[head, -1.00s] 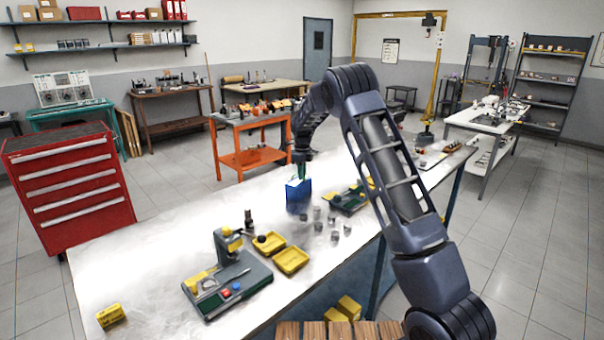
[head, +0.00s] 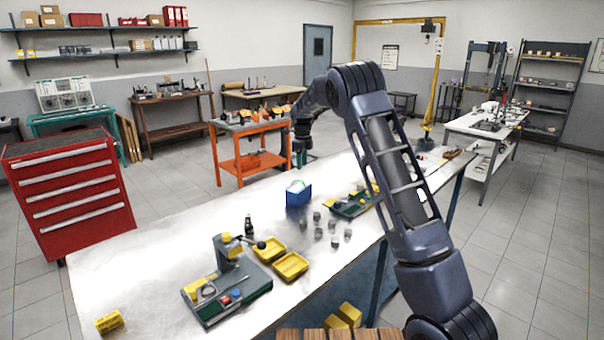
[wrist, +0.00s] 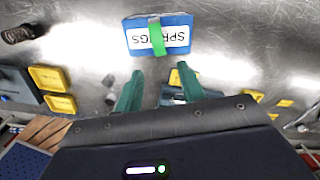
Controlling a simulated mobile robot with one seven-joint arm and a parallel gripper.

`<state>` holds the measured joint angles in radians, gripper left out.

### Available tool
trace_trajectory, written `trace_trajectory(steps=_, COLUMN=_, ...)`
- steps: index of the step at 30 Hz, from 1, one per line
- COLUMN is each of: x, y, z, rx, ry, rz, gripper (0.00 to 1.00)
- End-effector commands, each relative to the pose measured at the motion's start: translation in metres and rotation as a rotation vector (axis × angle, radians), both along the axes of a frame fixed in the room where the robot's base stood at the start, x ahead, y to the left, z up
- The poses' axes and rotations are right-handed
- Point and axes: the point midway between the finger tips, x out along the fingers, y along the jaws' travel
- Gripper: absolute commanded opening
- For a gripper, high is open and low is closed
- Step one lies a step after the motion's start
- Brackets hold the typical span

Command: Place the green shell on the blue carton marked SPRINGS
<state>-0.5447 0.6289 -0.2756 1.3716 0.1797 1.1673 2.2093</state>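The blue carton (head: 298,198) stands on the metal workbench. In the wrist view the carton (wrist: 180,50) shows its white SPRINGS label, upside down in the picture. The green shell (wrist: 157,38) lies as a narrow strip across the carton's top and covers part of the label. In the head view the shell is too small to make out well. My gripper (wrist: 158,88) is open, its two teal fingers apart with nothing between them. It is clear of the carton and the shell. In the head view my gripper (head: 301,148) is above and beyond the carton.
Several small grey cylinders (head: 333,241) stand in front of the carton. Two yellow trays (head: 290,265) and a green-based press (head: 228,290) lie nearer on the workbench (head: 150,265). A green fixture (head: 350,208) is to the carton's right. The bench's left part is mostly clear.

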Motion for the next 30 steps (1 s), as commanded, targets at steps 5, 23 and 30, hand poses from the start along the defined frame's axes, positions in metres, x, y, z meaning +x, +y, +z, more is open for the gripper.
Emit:
trace_trajectory(steps=5, x=0.000, y=0.000, z=0.027, rx=0.001, ry=0.000, rz=0.000, gripper=0.40)
trace_trajectory(steps=23, x=-0.020, y=-0.036, z=0.074, rx=0.024, ry=-0.021, rz=0.104, gripper=0.40)
trace_trajectory(steps=30, x=-0.072, y=-0.098, z=0.125, rx=0.056, ry=-0.069, rz=0.333, gripper=0.40)
